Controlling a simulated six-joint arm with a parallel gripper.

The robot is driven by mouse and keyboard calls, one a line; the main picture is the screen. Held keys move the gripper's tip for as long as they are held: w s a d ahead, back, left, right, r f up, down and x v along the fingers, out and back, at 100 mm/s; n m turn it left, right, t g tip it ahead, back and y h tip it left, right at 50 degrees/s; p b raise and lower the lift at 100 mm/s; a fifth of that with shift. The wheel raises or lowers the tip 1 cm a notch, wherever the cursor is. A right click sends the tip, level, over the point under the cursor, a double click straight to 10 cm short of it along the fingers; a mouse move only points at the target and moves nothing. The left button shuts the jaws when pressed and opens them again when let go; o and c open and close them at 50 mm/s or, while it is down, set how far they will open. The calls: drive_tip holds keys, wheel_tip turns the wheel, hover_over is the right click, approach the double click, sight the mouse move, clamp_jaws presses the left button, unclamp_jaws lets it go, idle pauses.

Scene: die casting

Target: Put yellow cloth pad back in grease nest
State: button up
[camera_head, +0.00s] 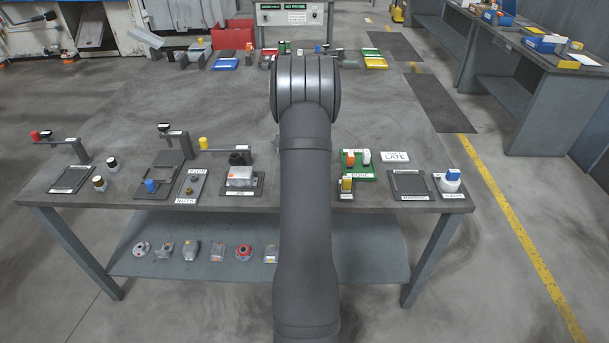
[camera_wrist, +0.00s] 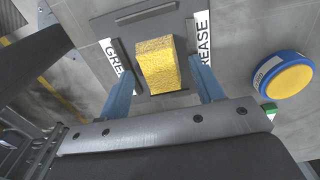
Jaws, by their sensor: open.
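The yellow cloth pad (camera_wrist: 157,66) shows in the wrist view as a rough yellow block. It lies over the dark plate of the grease nest (camera_wrist: 181,25), between two white labels reading GREASE, partly covered. I cannot tell whether it is fully seated or slightly raised. My gripper (camera_wrist: 162,68) is open, with one blue finger on each side of the pad. In the head view my arm hides the gripper, and I cannot make out the pad or nest there.
A round yellow-topped container with a blue rim (camera_wrist: 283,76) stands to the right in the wrist view. In the head view, fixtures and parts line the front of the table (camera_head: 400,125), including a green tray (camera_head: 359,175). The table's middle is mostly clear.

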wheel_tip(320, 180, up, 12)
idle(0.4)
drive_tip(key=shift+f, duration=0.15)
drive_tip(key=shift+f, duration=4.3)
drive_tip(key=shift+f, duration=0.1)
